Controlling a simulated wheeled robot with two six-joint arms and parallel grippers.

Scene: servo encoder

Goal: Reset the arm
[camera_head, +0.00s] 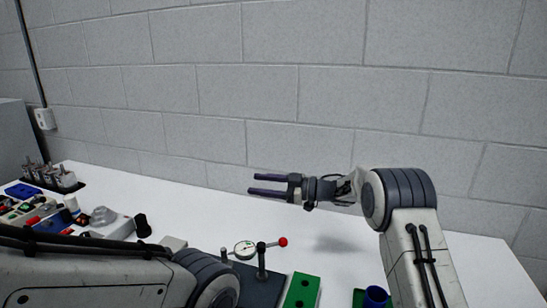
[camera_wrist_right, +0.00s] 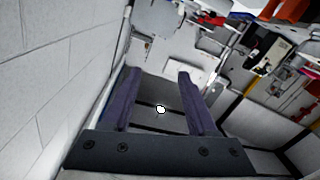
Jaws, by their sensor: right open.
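My right arm comes in from the lower right of the head view and bends to the left above the white table. Its gripper (camera_head: 258,184) points left, with two dark purple fingers apart and nothing between them. In the right wrist view the same gripper (camera_wrist_right: 157,75) shows its two fingers spread and empty. My left arm crosses the lower left of the head view. Its gripper is outside the picture.
A dial gauge stand (camera_head: 262,262) with a red-tipped lever stands at front center. A green block (camera_head: 301,290) and a blue cup (camera_head: 376,297) are to its right. Electronic parts crowd the left side. The white table (camera_head: 190,205) is clear at the back, before a block wall.

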